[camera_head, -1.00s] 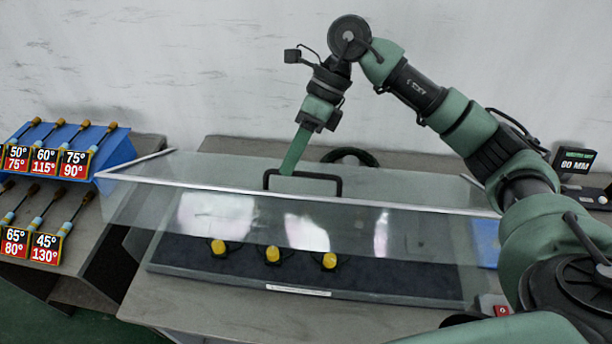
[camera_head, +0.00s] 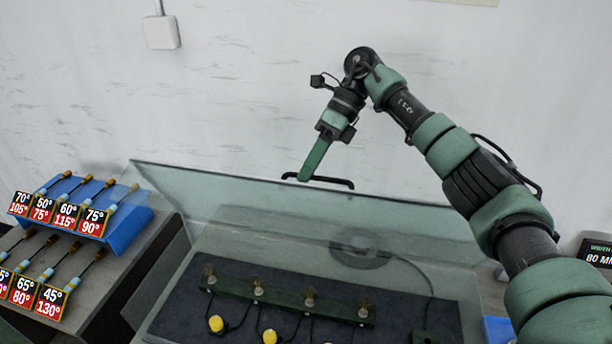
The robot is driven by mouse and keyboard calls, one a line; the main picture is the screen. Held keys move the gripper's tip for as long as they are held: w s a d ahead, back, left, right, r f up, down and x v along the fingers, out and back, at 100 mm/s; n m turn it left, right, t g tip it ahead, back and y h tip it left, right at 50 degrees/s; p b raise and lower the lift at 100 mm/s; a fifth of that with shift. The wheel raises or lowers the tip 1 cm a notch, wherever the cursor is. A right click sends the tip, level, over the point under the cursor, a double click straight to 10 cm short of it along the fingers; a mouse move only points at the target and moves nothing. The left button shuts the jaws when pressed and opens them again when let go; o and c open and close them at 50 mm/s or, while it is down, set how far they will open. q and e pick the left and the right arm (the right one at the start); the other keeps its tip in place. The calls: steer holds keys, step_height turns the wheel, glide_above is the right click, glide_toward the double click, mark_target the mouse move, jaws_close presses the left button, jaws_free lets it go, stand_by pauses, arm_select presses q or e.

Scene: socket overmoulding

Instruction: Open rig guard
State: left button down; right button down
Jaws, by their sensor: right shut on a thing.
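The rig guard (camera_head: 290,208) is a clear, tilted panel with a dark handle (camera_head: 338,182) at its top edge. It stands raised at the back of the rig, and the rig's front is uncovered. My right gripper (camera_head: 308,174) is shut on the handle, at its left part. My left gripper is not in view.
A blue rack (camera_head: 125,232) at the left holds several tools with angle labels. More labelled tools lie on the shelf below it. A display reading 80 MM (camera_head: 598,254) stands at the right edge. A white wall is behind.

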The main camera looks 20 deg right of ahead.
steer(key=shift+w+d+f+g+p, duration=0.3)
steer(key=shift+w+d+f, duration=0.15)
steer(key=shift+w+d, duration=0.25)
steer(key=shift+w, duration=0.15)
steer(key=c, duration=1.5)
jaws_free()
steer(key=shift+w+f, duration=0.1)
steer(key=shift+w, duration=0.25)
steer(key=shift+w, duration=0.1)
steer(key=shift+r, duration=0.2)
